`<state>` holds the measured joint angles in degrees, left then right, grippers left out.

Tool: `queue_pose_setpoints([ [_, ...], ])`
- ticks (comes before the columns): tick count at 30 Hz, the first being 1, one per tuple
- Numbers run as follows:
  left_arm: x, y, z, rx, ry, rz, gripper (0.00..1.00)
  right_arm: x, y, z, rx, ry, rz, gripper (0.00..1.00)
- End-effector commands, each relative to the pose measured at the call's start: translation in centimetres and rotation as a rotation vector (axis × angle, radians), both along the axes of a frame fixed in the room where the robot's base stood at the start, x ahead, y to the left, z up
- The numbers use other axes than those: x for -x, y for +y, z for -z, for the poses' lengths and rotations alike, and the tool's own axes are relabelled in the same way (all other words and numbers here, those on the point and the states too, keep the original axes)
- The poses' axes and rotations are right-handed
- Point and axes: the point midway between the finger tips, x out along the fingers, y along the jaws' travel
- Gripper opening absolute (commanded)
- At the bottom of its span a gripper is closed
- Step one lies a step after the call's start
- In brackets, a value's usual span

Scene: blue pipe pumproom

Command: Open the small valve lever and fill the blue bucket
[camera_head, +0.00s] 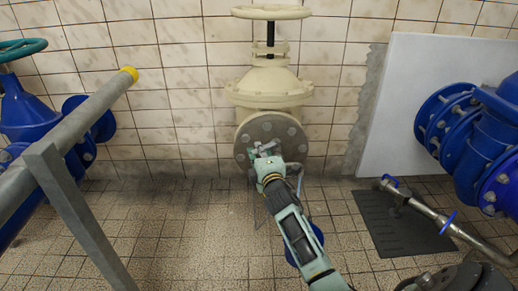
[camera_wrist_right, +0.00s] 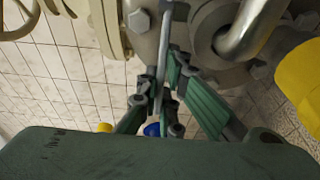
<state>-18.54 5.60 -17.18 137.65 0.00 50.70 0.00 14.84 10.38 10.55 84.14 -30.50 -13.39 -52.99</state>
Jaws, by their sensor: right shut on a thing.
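The small valve lever (camera_wrist_right: 165,45) is a thin grey metal bar in the wrist view, running down from the fitting. My right gripper (camera_wrist_right: 163,88) is shut on it, with a finger on each side. In the head view my right gripper (camera_head: 265,153) is at the middle of the flange on the cream valve, and it hides most of the lever. The blue bucket (camera_head: 317,236) stands on the floor below the flange, largely hidden behind my right forearm. Its contents cannot be seen. My left gripper is not in view.
The cream valve body (camera_head: 270,88) with its handwheel (camera_head: 271,12) rises above the flange. A grey rail (camera_head: 75,115) with a post is at the left. Blue pipework (camera_head: 485,130) and a thin metal pipe (camera_head: 440,220) with blue handles are at the right. Tiled floor lies open left of the arm.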

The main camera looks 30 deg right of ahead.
Motion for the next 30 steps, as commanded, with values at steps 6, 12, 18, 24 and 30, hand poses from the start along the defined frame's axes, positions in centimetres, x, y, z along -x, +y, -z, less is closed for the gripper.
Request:
queue_pose_setpoints([
  [6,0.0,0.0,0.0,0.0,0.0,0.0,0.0,0.0,0.0,0.0,0.004,0.0,0.0,0.19],
  [12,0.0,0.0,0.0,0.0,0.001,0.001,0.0,0.0,0.0,0.0,0.002,0.001,0.0,0.25],
  [18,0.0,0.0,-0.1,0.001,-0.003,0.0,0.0,0.1,0.1,0.0,0.001,0.0,0.0,0.25],
  [24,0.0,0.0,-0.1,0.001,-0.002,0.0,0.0,2.3,0.9,0.2,0.001,0.003,0.0,0.25],
  [30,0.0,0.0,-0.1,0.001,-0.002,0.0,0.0,6.4,2.4,0.2,0.0,0.002,-0.001,0.25],
])
